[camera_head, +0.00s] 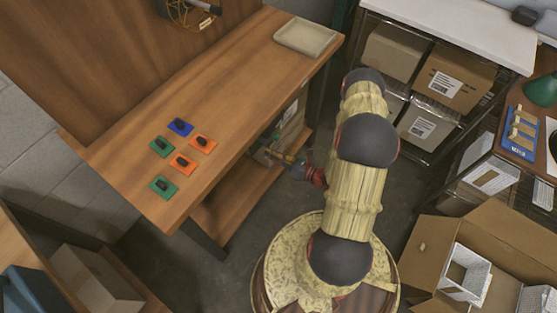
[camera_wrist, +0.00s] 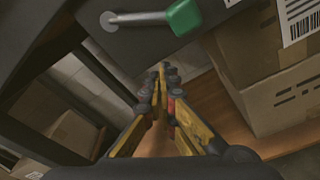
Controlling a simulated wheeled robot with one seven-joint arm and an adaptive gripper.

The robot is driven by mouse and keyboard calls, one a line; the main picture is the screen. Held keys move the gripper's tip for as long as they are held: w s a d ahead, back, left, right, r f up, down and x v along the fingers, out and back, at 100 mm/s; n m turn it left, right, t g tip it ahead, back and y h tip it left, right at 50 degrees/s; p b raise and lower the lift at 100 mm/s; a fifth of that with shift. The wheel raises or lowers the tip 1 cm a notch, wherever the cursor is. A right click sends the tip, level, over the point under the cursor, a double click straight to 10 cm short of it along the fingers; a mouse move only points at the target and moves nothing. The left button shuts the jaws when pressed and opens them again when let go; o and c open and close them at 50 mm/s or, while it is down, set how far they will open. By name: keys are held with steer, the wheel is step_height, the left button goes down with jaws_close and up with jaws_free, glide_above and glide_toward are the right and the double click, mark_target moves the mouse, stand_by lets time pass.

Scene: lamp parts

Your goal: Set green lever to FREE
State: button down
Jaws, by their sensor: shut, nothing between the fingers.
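The green lever (camera_wrist: 185,18) shows at the top of the wrist view. It has a green block-shaped knob on a metal rod that runs left to a round pivot on a dark grey panel (camera_wrist: 150,40). No FREE marking is readable. My gripper (camera_wrist: 164,72) has yellow fingers, shut and empty, with the tips below and slightly left of the green knob in the picture. I see no contact with it. In the head view my gripper (camera_head: 273,155) is at the workbench's right side, below its top. The lever is not discernible there.
The wooden workbench (camera_head: 235,90) carries several small coloured plates with dark switches and a shallow tray (camera_head: 306,37). Cardboard boxes (camera_wrist: 280,85) stand on the lower shelf close to my gripper's right. A rack with boxes (camera_head: 455,75) and an open carton (camera_head: 490,235) stand at the right.

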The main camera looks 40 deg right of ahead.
mark_target(271, 139)
steer(key=shift+w+d+r+b, duration=0.1)
steer(key=shift+d+r+b, duration=0.2)
steer(key=shift+d+r, duration=0.4)
steer(key=shift+d+r+b, duration=0.25)
steer(key=shift+d+r, duration=0.15)
steer(key=shift+r, duration=0.55)
